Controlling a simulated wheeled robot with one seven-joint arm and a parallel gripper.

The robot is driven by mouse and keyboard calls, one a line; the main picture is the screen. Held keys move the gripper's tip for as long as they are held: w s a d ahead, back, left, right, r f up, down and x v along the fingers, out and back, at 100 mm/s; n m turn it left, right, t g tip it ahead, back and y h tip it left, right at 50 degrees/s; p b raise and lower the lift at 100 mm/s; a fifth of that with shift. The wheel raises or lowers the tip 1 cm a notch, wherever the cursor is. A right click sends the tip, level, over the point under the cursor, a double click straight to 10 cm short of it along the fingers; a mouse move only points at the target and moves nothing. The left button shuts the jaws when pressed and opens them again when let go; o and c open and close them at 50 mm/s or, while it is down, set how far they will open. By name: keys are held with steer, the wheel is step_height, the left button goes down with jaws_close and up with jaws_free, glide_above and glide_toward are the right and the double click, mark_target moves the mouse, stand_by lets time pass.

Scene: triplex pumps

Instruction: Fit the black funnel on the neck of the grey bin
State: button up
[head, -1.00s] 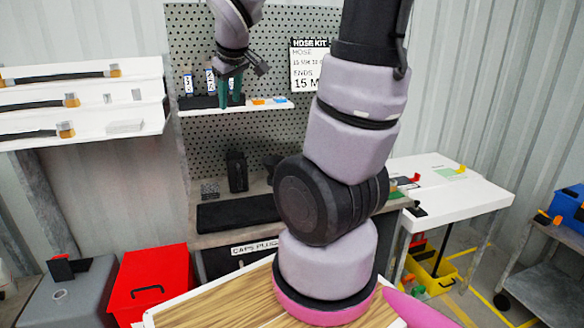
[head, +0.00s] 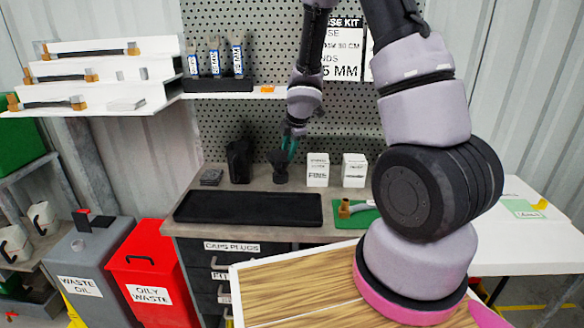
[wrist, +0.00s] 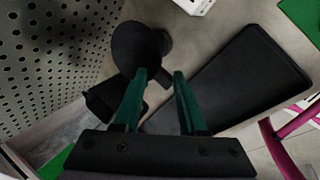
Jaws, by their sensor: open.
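The black funnel (head: 281,168) stands on the workbench in front of the pegboard. It also shows in the wrist view (wrist: 136,46) as a round black shape beyond my fingertips. My gripper (head: 289,147), with green fingers, is just above and beside the funnel in the head view. In the wrist view my gripper (wrist: 160,74) is open with a gap between the fingers, and the left fingertip overlaps the funnel's lower edge. I cannot tell whether they touch.
A black tray (head: 248,208) lies on the bench in front of the funnel. A black container (head: 239,162) stands left of it, white boxes (head: 317,170) right. A red bin (head: 150,270) stands beside the grey bin. A shelf (head: 235,95) hangs above the bench.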

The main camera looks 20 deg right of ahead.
glide_toward(281, 173)
steer(key=f, duration=0.1)
steer(key=shift+w+x, duration=0.15)
steer(key=shift+x, duration=1.35)
steer(key=shift+w+x, duration=0.1)
steer(key=shift+x, duration=1.4)
steer(key=shift+r, duration=0.2)
jaws_close()
